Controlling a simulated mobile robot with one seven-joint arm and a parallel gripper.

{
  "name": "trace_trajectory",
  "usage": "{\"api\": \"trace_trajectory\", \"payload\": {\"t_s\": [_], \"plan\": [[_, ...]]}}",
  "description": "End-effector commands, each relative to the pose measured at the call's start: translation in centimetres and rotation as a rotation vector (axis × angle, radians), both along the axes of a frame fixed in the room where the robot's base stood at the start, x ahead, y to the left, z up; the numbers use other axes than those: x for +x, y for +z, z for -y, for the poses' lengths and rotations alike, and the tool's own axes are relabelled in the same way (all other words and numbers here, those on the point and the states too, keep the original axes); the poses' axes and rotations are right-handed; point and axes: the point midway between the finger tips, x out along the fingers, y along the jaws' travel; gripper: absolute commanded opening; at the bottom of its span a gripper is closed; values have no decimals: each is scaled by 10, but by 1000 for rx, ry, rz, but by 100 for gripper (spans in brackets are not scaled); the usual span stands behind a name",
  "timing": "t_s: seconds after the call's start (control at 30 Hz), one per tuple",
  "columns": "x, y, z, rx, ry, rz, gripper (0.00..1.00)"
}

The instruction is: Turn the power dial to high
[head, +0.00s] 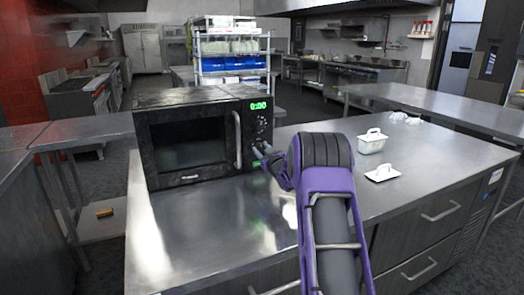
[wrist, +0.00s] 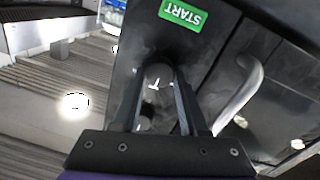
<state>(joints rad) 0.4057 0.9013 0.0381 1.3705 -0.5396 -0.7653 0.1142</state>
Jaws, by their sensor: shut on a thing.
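A black microwave (head: 190,138) stands on the steel counter, door closed, its green display (head: 259,105) reading 0:00. My gripper (head: 262,154) is at the lower part of its right-hand control panel. In the upside-down wrist view, my gripper (wrist: 160,80) is shut on a round dark dial (wrist: 158,76) with a white mark, the one nearer the green START button (wrist: 183,13). A second dial (wrist: 145,124) shows between the fingers, farther from START. I cannot read the setting or tell by label which dial is power.
The microwave door handle (head: 238,140) is just left of my gripper and also shows in the wrist view (wrist: 240,92). A white lidded dish (head: 372,144) and a white lid (head: 383,174) sit to the right on the counter (head: 430,160). The counter front left is clear.

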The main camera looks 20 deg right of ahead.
Motion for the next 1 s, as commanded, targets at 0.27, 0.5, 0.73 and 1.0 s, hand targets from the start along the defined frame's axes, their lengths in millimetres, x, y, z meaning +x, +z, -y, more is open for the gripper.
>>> {"api": "trace_trajectory", "payload": {"t_s": [0.27,0.5,0.73,1.0], "plan": [[0,0,0,4,0,0,0],[0,1,1,70,-1,-2,0],[0,1,2,227,-1,-8,0],[0,2,3,480,-1,-16,0]]}}
